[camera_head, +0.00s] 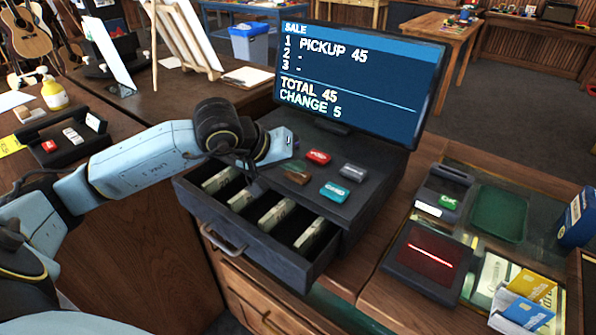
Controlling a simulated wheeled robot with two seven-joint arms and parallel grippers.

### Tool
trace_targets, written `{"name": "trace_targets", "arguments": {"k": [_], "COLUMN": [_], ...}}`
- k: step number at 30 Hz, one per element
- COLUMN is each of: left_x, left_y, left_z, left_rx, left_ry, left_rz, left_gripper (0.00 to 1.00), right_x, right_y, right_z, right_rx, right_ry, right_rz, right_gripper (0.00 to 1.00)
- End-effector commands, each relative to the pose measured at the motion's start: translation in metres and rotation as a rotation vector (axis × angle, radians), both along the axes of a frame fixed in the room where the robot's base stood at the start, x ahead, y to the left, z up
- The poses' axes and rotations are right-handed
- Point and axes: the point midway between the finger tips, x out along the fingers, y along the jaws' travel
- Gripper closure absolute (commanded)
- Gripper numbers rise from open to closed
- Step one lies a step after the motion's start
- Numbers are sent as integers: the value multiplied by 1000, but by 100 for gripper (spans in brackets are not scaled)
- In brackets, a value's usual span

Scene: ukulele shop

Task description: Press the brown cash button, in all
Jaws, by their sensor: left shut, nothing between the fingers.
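The brown cash button (298,179) sits on the sloped top of the dark cash register (350,215), and part of it is hidden by my left gripper. My left gripper (280,170) is shut and empty, just left of the brown button and over the register. I cannot tell whether its fingertips touch the button. Near it are a red button (318,156), a grey button (353,171) and a teal button (333,192). The register's screen (362,75) reads SALE, PICKUP 45, TOTAL 45, CHANGE 5. The cash drawer (262,238) is open, with banknotes in its compartments. My right gripper is out of view.
A scanner with a red line (428,262), a card terminal (440,195), a green mat (498,212) and several cards (525,290) lie on the right counter. A tray with small items (62,138) and a yellow bottle (54,94) stand at left.

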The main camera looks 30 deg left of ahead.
Motion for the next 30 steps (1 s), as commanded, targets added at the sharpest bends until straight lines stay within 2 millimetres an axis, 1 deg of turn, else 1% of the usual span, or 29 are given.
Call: {"name": "trace_targets", "arguments": {"k": [8, 20, 23, 30], "left_x": [0, 0, 0, 0], "left_y": [0, 0, 0, 0], "left_z": [15, 17, 24, 48], "left_rx": [1, 1, 1, 0], "left_ry": [0, 0, -2, -2], "left_rz": [0, -1, 0, 1], "left_gripper": [100, 100, 100, 100], "right_x": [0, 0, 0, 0], "right_y": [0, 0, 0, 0], "right_z": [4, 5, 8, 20], "right_rx": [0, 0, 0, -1], "right_ry": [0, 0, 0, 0], "right_rz": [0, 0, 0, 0], "right_gripper": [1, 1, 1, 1]}}
